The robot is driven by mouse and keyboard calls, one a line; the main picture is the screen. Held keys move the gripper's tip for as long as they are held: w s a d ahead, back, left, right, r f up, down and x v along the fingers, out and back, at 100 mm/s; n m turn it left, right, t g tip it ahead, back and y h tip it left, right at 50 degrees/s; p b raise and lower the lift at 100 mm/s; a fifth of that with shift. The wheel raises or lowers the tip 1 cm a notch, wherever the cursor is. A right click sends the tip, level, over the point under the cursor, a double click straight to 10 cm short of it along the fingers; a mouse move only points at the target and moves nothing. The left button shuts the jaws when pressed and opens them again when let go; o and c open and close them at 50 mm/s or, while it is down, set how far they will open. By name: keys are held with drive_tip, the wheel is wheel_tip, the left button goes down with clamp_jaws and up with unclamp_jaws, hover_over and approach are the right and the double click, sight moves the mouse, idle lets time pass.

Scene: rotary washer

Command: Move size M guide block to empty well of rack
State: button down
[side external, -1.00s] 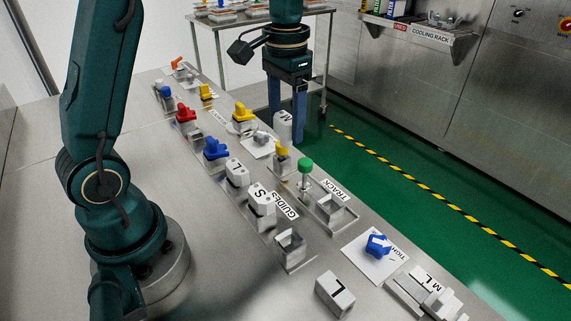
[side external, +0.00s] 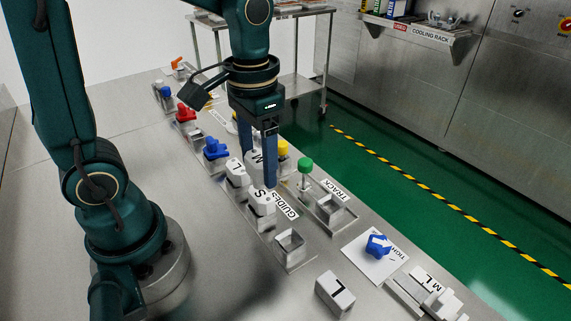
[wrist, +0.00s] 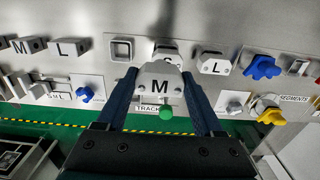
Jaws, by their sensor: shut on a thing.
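The white guide block marked M (wrist: 160,86) is between my gripper's two blue fingers in the wrist view. In the side view the M block (side external: 257,160) is partly hidden by a finger. My gripper (side external: 259,172) is shut on it and holds it near the guides rack. The rack carries an L block (side external: 237,172) and an S block (side external: 262,203). Its near-end well (side external: 289,243) is empty; this square well (wrist: 122,49) also shows at upper left in the wrist view.
Beside the rack are a track holder (side external: 331,209) and a green knob (side external: 305,164). A loose L block (side external: 335,294) lies near the front. A blue part (side external: 377,245) sits on a white card. Bare steel bench lies left of the rack.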

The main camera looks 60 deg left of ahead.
drive_tip(key=d+f, duration=0.1)
drive_tip(key=d, duration=0.1)
drive_tip(key=d+f, duration=0.2)
drive_tip(key=d, duration=0.1)
drive_tip(key=d+f, duration=0.1)
drive_tip(key=d, duration=0.1)
drive_tip(key=shift+w+d+f, duration=0.25)
drive_tip(key=shift+d+f, duration=0.1)
drive_tip(key=shift+f, duration=2)
unclamp_jaws()
drive_tip(key=shift+f, duration=0.15)
wheel_tip(320, 180, up, 12)
drive_tip(key=shift+s+a+r+t, duration=0.15)
drive_tip(key=shift+s+a+t, duration=0.8)
drive_tip(key=shift+a, duration=0.2)
drive_tip(key=shift+s+a+r+t, duration=0.15)
drive_tip(key=shift+s+a+t, duration=0.8)
drive_tip(key=shift+a, duration=0.25)
drive_tip(key=shift+s+a+r+t, duration=0.15)
drive_tip(key=shift+s+a+t, duration=0.8)
drive_tip(key=shift+a, duration=0.2)
